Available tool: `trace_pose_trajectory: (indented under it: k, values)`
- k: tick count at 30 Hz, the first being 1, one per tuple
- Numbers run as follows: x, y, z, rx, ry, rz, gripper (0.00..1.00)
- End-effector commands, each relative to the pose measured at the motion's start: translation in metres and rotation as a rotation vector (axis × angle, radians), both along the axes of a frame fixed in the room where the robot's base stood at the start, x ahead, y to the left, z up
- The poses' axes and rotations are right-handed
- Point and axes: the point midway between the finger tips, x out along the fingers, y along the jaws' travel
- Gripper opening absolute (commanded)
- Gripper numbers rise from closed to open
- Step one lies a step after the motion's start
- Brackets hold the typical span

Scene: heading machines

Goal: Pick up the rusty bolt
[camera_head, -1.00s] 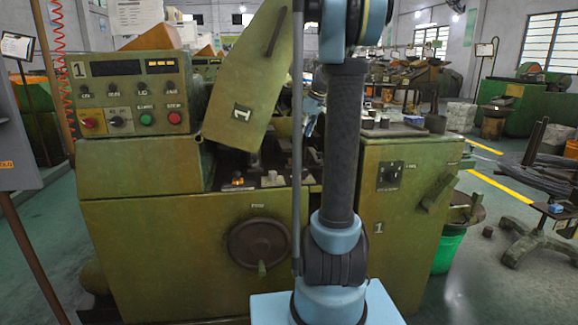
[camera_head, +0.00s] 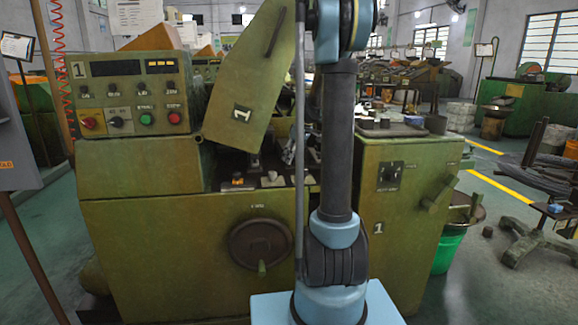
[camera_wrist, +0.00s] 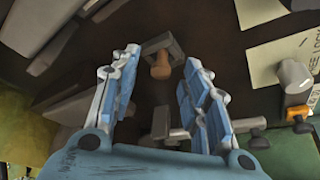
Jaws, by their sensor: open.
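A brownish-orange bolt (camera_wrist: 160,66) shows in the wrist view, with a round head and a short shank. It lies between and slightly beyond the fingertips of my gripper (camera_wrist: 161,58), by a grey block (camera_wrist: 165,46) in the dark machine interior. The two blue-and-grey fingers are spread, with nothing held between them. I cannot tell the height gap between fingertips and bolt. In the head view my gripper is mostly hidden behind my arm, and I cannot make out the bolt there.
The green machine (camera_head: 190,235) stands directly ahead, with a tilted cover (camera_head: 245,95) above its opening. Knobs (camera_head: 272,177) stand along the opening's front edge; a grey one (camera_wrist: 294,76) is right of my fingers in the wrist view. A green bucket (camera_head: 447,250) stands at right.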

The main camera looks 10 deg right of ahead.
Motion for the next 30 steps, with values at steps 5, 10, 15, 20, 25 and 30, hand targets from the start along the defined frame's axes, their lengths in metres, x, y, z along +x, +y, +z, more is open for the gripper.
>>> trace_pose_trajectory:
  k: [5,10,15,20,25,30]
  values:
    - [0.0031,0.0035,-0.0106,0.0,0.0,0.001,0.42]
    - [0.0031,0.0041,-0.0109,0.0,0.0,0.001,0.42]
    - [0.0031,0.0044,-0.0107,0.0,0.0,0.001,0.13]
    - [0.0031,0.0045,-0.0106,0.0,0.0,0.001,0.0]
    - [0.0031,0.0046,-0.0105,0.0,0.0,0.002,0.0]
    - [0.0032,0.0046,-0.0071,0.0,0.0,0.002,0.0]
